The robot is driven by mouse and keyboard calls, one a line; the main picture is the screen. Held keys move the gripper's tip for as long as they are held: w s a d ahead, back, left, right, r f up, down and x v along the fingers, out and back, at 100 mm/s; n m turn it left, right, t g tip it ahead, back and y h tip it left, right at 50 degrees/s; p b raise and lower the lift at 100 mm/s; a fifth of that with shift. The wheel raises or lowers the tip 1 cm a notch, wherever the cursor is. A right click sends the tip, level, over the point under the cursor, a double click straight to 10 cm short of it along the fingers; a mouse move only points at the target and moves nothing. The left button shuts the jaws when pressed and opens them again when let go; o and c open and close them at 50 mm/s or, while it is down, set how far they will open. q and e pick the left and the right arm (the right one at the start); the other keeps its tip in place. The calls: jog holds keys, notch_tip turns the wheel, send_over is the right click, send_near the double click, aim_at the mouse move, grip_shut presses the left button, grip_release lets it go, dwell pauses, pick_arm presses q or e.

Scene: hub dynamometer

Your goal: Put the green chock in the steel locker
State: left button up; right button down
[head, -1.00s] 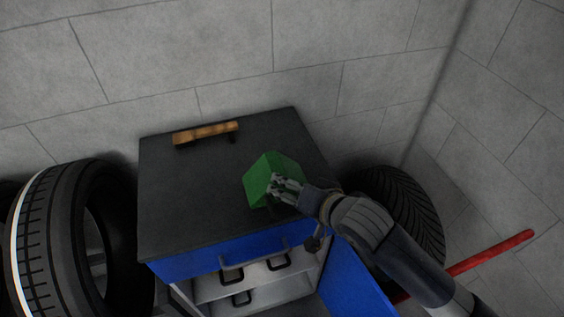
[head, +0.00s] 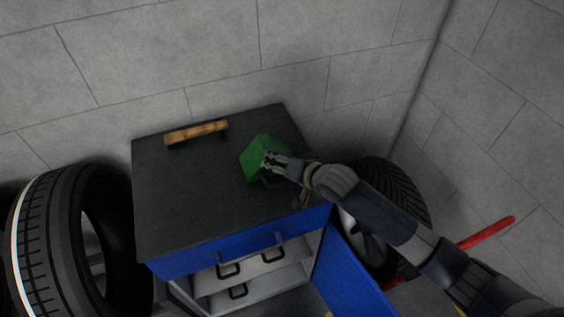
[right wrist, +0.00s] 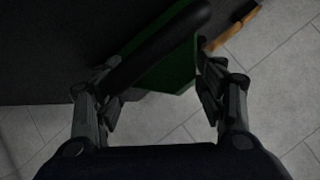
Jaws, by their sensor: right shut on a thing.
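The green chock (head: 257,151) is at the right part of the dark top of the blue steel locker (head: 160,215) in the head view. My right gripper (head: 270,163) is shut on the chock. In the right wrist view the chock (right wrist: 165,62) shows between the fingers of the gripper (right wrist: 160,95), with a dark bar across it. I cannot tell whether the chock touches the top. The locker's blue door (head: 350,280) stands open at the right, showing pale shelves or drawers with dark handles. My left gripper is not in view.
A wooden-handled tool or brush (head: 196,131) lies at the back of the locker top. A tyre (head: 75,235) stands at the left. A wheel (head: 395,200) is behind my right arm, near a red bar (head: 486,232).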

jog(key=shift+w+a, duration=0.1)
jog(key=shift+w, duration=0.05)
jog(key=shift+c, duration=1.8)
grip_release()
jog(key=shift+f, duration=0.1)
jog(key=b+v, duration=0.1)
jog(key=v, duration=1.1)
jog(key=shift+b, duration=0.35)
jog(key=shift+f, duration=0.1)
